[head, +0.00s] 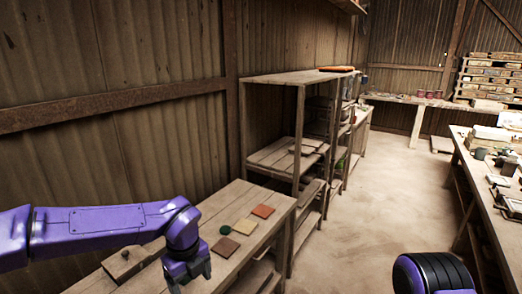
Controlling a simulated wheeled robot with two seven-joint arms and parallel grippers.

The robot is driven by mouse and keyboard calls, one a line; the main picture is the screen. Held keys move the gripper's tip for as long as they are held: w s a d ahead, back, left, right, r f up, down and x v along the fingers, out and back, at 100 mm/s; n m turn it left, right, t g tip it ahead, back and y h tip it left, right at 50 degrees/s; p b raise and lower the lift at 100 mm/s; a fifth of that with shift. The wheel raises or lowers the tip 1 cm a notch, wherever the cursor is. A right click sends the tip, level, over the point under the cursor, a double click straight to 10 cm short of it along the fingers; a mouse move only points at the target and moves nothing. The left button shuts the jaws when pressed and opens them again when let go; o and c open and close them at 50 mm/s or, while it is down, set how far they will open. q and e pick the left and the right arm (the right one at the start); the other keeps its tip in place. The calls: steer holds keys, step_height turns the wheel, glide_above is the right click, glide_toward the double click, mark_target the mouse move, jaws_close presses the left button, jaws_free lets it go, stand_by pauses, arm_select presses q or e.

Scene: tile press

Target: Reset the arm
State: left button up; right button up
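My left arm reaches in from the left, and its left gripper (188,279) points down over the front of a wooden bench (206,208). Its two dark fingers stand apart, and I see nothing between them. On the bench, to the right of this gripper, lie an orange tile (263,211), a tan tile (244,226), a brown tile (225,246) and a small round green piece (225,230). A wooden block with a dark knob (124,262) sits partly behind my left arm. Only a purple and black part of my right arm shows at the bottom right; its gripper is out of view.
A wooden shelf unit (300,78) stands just beyond the bench against the corrugated wall. A long cluttered table (462,150) runs along the right side. Another table (395,98) stands at the back. The floor (375,200) between them is clear.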

arm_select(q)
steer(key=s+a+f+m+t+y+b, duration=0.1)
steer(key=a+f+m+t+y+b, duration=0.15)
steer(key=f+m, duration=0.75)
steer(key=s+a+f+m+t+y+b, duration=0.1)
steer(key=s+a+f+m+t+y, duration=0.2)
steer(key=f+m, duration=0.75)
steer(key=s+a+f+m+g+h+b, duration=0.1)
steer(key=s+a+f+m+b, duration=0.2)
steer(key=s+f+m, duration=0.5)
steer(key=s+a+f+m+g+h+b, duration=0.1)
steer(key=s+a+f+m+b, duration=0.2)
steer(key=s+f+m, duration=0.6)
steer(key=s+a+m, duration=0.1)
steer(key=s+a, duration=0.1)
steer(key=s, duration=0.5)
steer(key=shift+f+g, duration=0.15)
steer(key=shift+g, duration=0.2)
arm_select(e)
step_height(320, 180, down, 10)
steer(key=shift+w+f, duration=0.15)
steer(key=shift+w, duration=0.25)
